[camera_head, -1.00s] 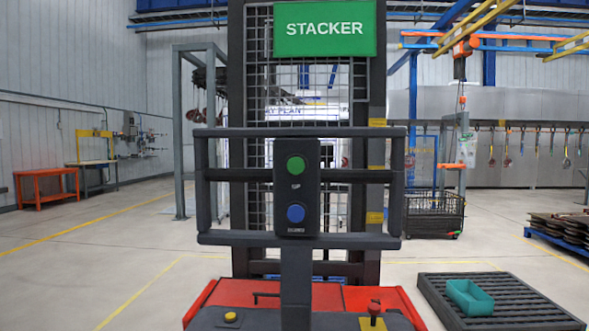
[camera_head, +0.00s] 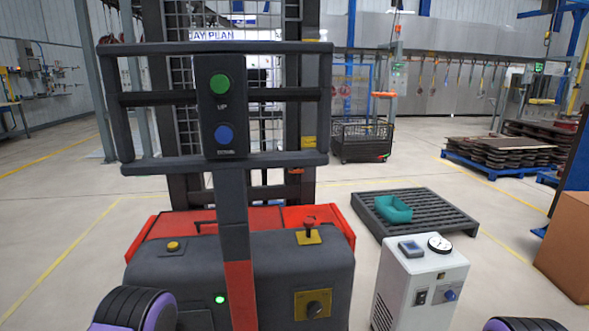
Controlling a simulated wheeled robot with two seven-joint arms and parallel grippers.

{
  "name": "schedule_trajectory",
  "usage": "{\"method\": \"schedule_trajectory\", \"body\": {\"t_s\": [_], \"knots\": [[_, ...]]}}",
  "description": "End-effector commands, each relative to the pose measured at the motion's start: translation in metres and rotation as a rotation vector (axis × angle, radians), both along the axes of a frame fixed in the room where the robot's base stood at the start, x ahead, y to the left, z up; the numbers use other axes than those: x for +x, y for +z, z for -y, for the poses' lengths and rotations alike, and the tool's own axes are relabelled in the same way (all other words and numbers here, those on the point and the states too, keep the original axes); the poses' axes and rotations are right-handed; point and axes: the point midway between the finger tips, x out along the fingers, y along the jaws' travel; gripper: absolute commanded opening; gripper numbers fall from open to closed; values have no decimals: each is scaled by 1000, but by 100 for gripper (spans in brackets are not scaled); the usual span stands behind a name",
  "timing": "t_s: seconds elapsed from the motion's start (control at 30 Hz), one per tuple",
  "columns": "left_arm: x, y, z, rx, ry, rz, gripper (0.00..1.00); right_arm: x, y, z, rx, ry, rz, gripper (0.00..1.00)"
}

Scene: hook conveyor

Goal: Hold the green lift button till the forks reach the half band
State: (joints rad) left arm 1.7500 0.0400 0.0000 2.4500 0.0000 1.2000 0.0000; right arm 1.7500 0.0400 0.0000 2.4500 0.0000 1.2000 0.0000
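The green lift button (camera_head: 219,84) sits at the top of a dark control panel on the stacker, with the word UP under it. A blue button (camera_head: 224,134) is below it on the same panel. The mast (camera_head: 312,60) stands behind the panel and guard rail. A yellow band (camera_head: 309,142) shows on its right post; I cannot tell which level it marks. I cannot make out the forks. Purple and black parts of my arms show at the bottom left and bottom right edges. Neither gripper is in view, and nothing touches the buttons.
The red and dark stacker base (camera_head: 270,262) has a red-topped knob (camera_head: 309,226) and a green lamp (camera_head: 219,299). A white cabinet (camera_head: 418,285) with a gauge stands to its right. A cardboard box (camera_head: 570,245) is at right.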

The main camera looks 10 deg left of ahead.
Motion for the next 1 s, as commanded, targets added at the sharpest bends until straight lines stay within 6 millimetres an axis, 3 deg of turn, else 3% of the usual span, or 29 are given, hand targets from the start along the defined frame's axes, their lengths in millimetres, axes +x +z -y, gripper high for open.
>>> {"method": "schedule_trajectory", "body": {"t_s": [0.03, 0.1, 1.0], "knots": [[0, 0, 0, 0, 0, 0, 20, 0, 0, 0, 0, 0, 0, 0], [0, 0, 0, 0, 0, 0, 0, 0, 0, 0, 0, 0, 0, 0], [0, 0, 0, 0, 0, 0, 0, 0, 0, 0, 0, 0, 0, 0]]}}
